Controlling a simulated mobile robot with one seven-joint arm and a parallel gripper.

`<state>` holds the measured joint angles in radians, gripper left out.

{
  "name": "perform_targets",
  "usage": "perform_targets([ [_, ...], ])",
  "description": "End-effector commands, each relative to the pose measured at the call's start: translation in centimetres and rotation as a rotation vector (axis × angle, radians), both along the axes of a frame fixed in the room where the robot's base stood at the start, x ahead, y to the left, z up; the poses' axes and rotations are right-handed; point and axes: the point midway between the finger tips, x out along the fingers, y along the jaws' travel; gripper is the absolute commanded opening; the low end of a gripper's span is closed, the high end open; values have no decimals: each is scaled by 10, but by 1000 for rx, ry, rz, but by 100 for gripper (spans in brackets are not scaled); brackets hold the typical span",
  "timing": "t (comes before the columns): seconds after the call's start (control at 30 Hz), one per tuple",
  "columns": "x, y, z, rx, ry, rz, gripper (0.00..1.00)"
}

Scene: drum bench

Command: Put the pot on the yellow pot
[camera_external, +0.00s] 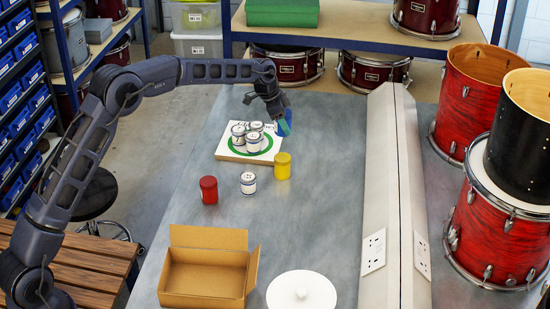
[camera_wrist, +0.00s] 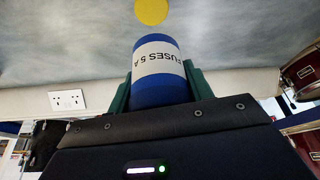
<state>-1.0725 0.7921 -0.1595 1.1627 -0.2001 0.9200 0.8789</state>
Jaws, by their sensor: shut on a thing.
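My gripper (camera_wrist: 158,80) is shut on a blue pot (camera_wrist: 157,94) with a white label reading "FUSES 5 A", held between the two green fingers. In the external view my gripper (camera_external: 285,120) is above the bench, up and close to the yellow pot; the blue pot is mostly hidden there. The yellow pot (camera_external: 283,167) stands upright on the bench, just right of the white board. In the wrist view the yellow pot (camera_wrist: 151,11) shows as a round yellow top beyond the held pot, apart from it.
Several white pots (camera_external: 254,141) stand on a white board with a green ring (camera_external: 233,156). A red pot (camera_external: 208,190) and a white pot (camera_external: 248,183) stand nearby. An open cardboard box (camera_external: 208,275) and a white lid (camera_external: 301,293) are nearer. A socket trunking (camera_external: 393,190) runs along the right.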

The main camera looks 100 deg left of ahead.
Motion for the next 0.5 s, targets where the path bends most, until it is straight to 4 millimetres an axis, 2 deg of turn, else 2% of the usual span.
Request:
perform_targets([
  [0.1,0,0,-26,-1,1,1,26],
  [0.2,0,0,-42,-1,0,1,26],
  [0.5,0,0,-61,0,-1,0,26],
])
